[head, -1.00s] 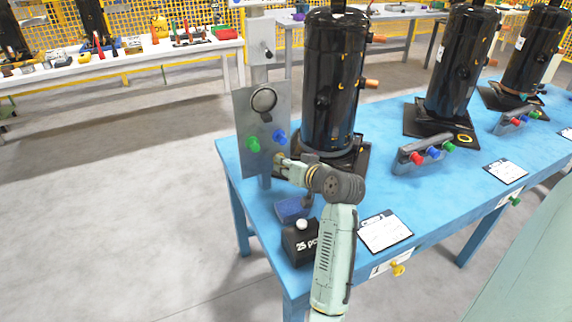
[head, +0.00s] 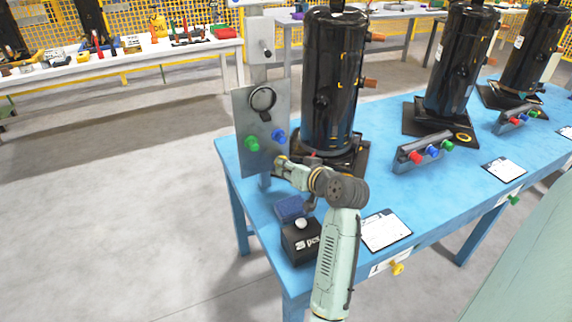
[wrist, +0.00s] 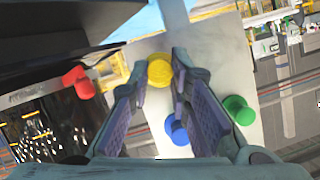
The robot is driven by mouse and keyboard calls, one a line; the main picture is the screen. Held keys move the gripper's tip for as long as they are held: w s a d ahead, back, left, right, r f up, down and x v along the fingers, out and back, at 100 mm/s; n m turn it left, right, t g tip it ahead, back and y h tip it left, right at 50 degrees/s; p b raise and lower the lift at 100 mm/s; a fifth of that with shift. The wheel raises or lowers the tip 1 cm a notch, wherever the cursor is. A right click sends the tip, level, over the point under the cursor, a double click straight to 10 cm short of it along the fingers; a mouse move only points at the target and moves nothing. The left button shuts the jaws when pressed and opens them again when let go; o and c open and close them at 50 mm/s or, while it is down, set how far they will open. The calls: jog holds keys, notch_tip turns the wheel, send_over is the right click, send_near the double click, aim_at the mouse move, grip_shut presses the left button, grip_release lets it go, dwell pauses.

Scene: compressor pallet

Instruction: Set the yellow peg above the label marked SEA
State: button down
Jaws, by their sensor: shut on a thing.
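My gripper (head: 283,162) is at the grey upright panel (head: 243,112), just below and right of its blue peg. In the wrist view my gripper (wrist: 154,76) is shut on the yellow peg (wrist: 160,71), whose round head shows between the fingertips. In front of it is the pale face of the panel (wrist: 215,60). A blue peg (wrist: 177,131) and a green peg (wrist: 238,110) are on that panel, and a red peg (wrist: 77,82) shows to the left. I cannot read a SEA label in either view.
A black compressor (head: 333,85) stands close right of my gripper. A black box (head: 301,243) and a blue block (head: 290,208) sit below the arm on the blue table (head: 385,115). Another yellow peg (head: 397,269) is at the table's front edge.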

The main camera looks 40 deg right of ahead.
jog(key=shift+s+a, duration=0.25)
jog(key=shift+s, duration=0.85)
jog(key=shift+s+a, duration=0.25)
jog(key=shift+s, duration=0.8)
